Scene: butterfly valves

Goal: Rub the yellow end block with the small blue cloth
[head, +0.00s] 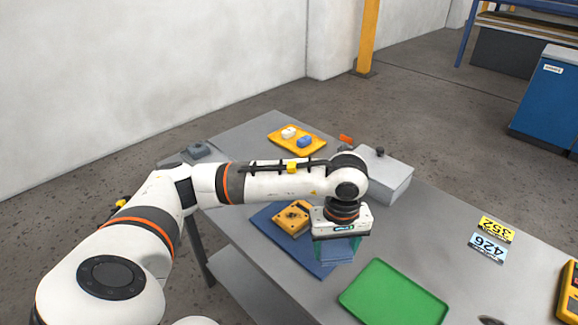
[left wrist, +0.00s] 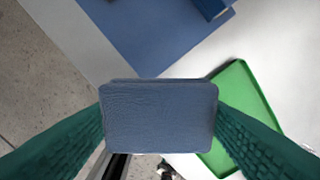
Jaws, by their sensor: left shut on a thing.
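My left gripper (head: 337,252) is shut on the small blue cloth, a folded pad with a textured face. The cloth (left wrist: 158,116) fills the middle of the left wrist view between the two green fingers; in the head view it shows (head: 336,252) below the gripper body. The yellow end block (head: 291,216) lies on the blue mat (head: 272,228), just left of the gripper in the head view. The gripper holds the cloth over the mat's right part, apart from the block. My right gripper is not in view.
A green tray (head: 394,296) lies right of the mat. A yellow tray (head: 297,140) with a white and a blue piece stands at the back. A grey box (head: 388,178) stands behind my wrist. Number plates (head: 488,248) lie on the right.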

